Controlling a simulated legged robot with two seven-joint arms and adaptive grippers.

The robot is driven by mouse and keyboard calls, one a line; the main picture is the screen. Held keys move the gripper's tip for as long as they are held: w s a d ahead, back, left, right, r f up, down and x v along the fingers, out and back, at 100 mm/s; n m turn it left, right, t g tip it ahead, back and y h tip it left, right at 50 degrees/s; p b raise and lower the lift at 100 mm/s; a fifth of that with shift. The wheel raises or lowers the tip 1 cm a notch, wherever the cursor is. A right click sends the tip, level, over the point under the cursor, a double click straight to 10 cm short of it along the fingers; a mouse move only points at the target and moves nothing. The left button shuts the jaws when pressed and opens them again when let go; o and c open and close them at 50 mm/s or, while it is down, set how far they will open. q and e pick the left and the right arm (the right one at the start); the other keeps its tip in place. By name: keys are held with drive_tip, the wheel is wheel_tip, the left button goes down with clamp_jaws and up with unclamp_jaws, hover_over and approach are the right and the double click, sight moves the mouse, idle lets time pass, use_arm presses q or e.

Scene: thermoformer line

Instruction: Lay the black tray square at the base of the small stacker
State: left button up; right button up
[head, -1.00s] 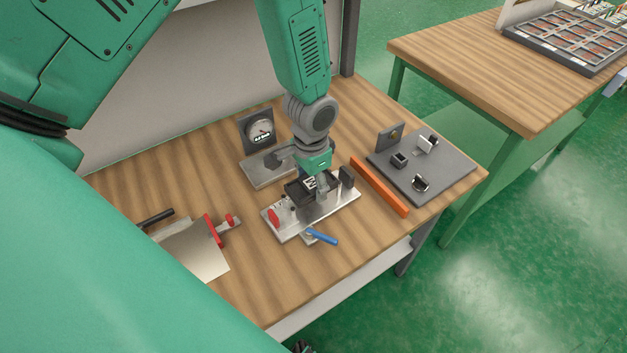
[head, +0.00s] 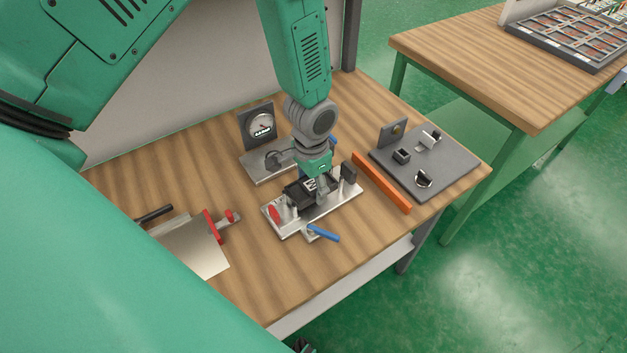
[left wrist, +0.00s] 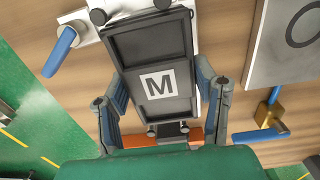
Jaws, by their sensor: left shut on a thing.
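My left gripper (head: 318,192) points down and is shut on the black tray (head: 297,191). In the left wrist view the tray (left wrist: 124,52) is a dark rectangle with a raised rim and a white M label, and a finger of the gripper (left wrist: 163,105) is on each side of it. The tray is over a bright metal plate with posts (head: 290,229), which seems to be the small stacker. The plate carries a red part on its left, a dark upright block on its right and a blue lever in front. Whether the tray touches the plate is hidden.
A gauge stand (head: 257,127) is behind the plate. An orange bar (head: 381,183) lies to its right, then a dark board (head: 440,177) with small fixtures. A sheet with red clamps (head: 195,250) is at left. Bare wood shows at the front.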

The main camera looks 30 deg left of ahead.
use_arm(q)
drive_tip(key=shift+a+f, duration=0.15)
drive_tip(key=shift+f, duration=0.35)
drive_tip(key=shift+d+f+b, duration=0.2)
drive_tip(key=shift+f+b, duration=0.15)
drive_tip(key=shift+b, duration=0.1)
drive_tip(key=shift+f, duration=0.35)
drive_tip(key=o, duration=1.6)
drive_tip(key=shift+a, duration=0.1)
drive_tip(key=shift+o, duration=0.2)
wheel_tip(320, 180, up, 12)
drive_tip(key=shift+f, duration=0.1)
